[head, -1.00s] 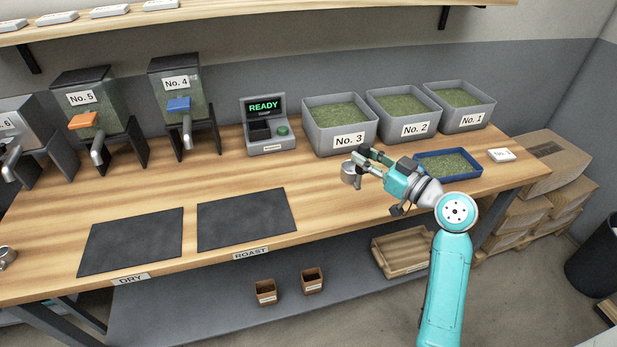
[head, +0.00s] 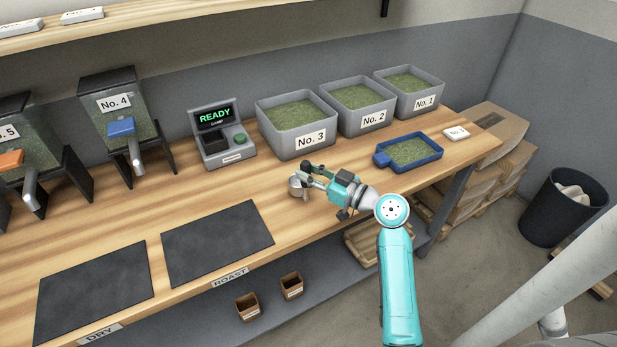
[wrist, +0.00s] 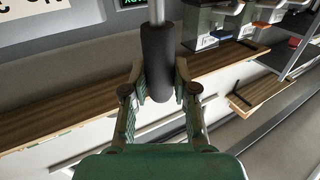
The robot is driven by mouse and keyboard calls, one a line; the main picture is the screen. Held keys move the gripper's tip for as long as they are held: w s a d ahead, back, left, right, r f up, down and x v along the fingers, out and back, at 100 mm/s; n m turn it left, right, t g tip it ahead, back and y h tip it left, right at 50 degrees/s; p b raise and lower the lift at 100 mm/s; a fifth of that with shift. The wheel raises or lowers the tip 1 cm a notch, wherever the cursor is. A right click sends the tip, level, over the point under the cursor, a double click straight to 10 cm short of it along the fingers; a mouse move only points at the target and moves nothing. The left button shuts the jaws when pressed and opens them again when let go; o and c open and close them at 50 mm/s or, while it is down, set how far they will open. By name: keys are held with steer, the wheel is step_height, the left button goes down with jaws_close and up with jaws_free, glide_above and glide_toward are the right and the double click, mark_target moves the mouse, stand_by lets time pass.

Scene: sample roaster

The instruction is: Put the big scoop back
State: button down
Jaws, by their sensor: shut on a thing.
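The big scoop (head: 296,187) is a metal cup with a dark handle. My gripper (head: 311,174) is shut on it and holds it over the worktop, in front of the No. 3 bin. In the wrist view the scoop's black handle (wrist: 157,62) stands upright between the two fingers of my gripper (wrist: 160,88). The cup is out of sight in the wrist view. From the head view I cannot tell exactly how high the scoop is above the wood.
The No. 3 (head: 297,142), No. 2 (head: 365,122) and No. 1 (head: 418,107) bins of green beans stand behind. A blue tray (head: 435,155) with beans is right of my gripper. Bare wood lies between.

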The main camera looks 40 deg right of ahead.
steer(key=shift+f, duration=1.05)
steer(key=c, duration=0.9)
jaws_free()
steer(key=shift+r, duration=0.25)
steer(key=s, duration=0.4)
steer(key=s+d, duration=0.1)
steer(key=s, duration=0.3)
steer(key=s+d, duration=0.1)
steer(key=s, duration=0.3)
steer(key=shift+d+f, duration=0.1)
steer(key=shift+d, duration=0.05)
